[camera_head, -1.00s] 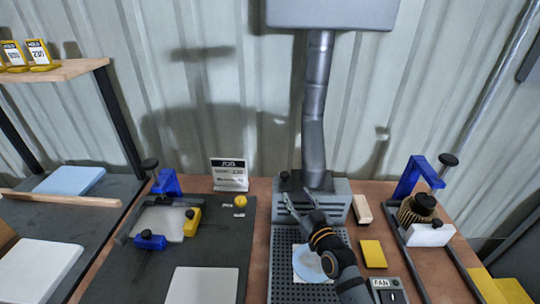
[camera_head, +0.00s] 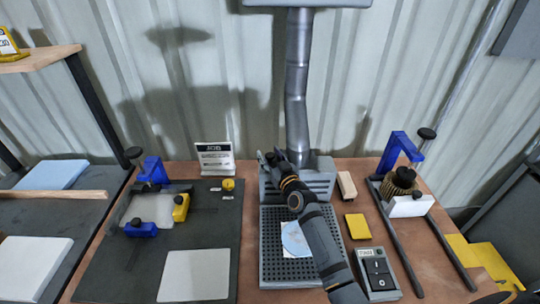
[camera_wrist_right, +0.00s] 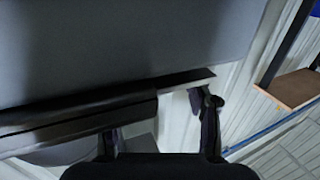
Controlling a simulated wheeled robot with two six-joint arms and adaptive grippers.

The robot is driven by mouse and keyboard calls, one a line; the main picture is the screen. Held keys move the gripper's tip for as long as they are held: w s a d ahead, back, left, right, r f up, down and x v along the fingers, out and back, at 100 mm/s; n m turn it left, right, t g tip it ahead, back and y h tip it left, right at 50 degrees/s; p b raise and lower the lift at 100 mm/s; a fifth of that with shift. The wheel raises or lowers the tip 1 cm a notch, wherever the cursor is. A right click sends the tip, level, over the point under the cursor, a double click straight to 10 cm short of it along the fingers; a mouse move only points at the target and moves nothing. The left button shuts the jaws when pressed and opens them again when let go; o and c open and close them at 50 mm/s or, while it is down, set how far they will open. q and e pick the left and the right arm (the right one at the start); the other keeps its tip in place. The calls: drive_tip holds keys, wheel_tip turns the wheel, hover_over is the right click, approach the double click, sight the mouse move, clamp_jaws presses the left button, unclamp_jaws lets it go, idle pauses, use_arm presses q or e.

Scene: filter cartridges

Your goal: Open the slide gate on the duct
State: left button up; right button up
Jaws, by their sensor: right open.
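The grey duct (camera_head: 297,90) runs down the wall into a grey slotted box (camera_head: 318,180) at the back of the table. My right gripper (camera_head: 268,158) is at the box's upper left, beside the duct's foot. It covers that corner, so I cannot make out the slide gate or its handle in the head view. In the right wrist view my right gripper (camera_wrist_right: 162,125) has its fingers apart, with a dark bar and a large grey surface just beyond them. I cannot tell whether it touches them. My left gripper is not in view.
A perforated plate with a pale blue disc (camera_head: 295,240) lies under my right arm. A switch box (camera_head: 376,272), yellow pad (camera_head: 357,226) and wooden block (camera_head: 346,185) lie to the right. A blue-framed stand (camera_head: 398,150) is farther right. A dark mat (camera_head: 125,265) lies left.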

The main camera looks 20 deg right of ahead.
drive_tip(key=shift+c, duration=0.7)
clamp_jaws()
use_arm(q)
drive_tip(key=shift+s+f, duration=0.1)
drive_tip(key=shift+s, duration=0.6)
use_arm(e)
drive_tip(key=shift+w, duration=0.1)
